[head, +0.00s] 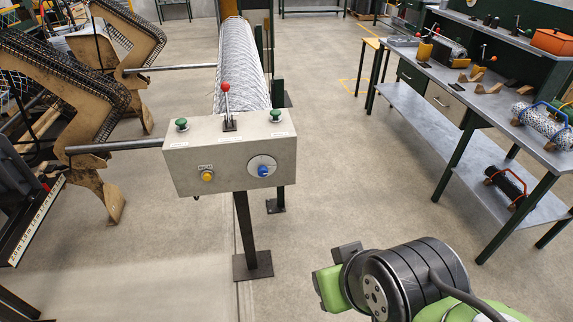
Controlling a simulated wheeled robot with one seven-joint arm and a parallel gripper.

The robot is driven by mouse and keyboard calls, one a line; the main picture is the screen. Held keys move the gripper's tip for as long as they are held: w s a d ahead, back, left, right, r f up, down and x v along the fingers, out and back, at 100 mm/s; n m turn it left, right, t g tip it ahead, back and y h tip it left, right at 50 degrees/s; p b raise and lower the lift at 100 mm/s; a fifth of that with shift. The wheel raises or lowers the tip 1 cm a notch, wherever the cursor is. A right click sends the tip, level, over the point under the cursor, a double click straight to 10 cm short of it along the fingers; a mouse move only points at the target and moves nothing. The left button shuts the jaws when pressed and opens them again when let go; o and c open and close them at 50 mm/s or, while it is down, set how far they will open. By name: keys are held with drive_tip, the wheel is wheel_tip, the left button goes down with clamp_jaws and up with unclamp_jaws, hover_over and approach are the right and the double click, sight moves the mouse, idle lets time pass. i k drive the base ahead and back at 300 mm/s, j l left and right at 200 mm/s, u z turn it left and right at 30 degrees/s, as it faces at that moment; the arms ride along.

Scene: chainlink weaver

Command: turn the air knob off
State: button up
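A grey control box (228,150) stands on a dark post in the middle of the head view. On its front face is a blue knob (263,171) on a round white plate, at the right; it looks like the air knob, but its label and pointer are too small to read. A yellow button (207,176) sits left of it on the same face. My green and black arm is at the bottom right, apart from the box and to the right of its post. No fingertips of my gripper show.
A lever with a red ball (225,88) and two green buttons (182,124) stand on the box top. A wire mesh roll (240,65) lies behind. A workbench (430,110) with tools runs along the right. The floor between is clear.

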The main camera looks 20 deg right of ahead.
sight(263, 171)
drive_tip(key=i+j+u, duration=0.15)
drive_tip(key=u, duration=0.3)
drive_tip(key=i+j+u, duration=0.15)
drive_tip(key=u, duration=0.3)
drive_tip(key=i, duration=0.05)
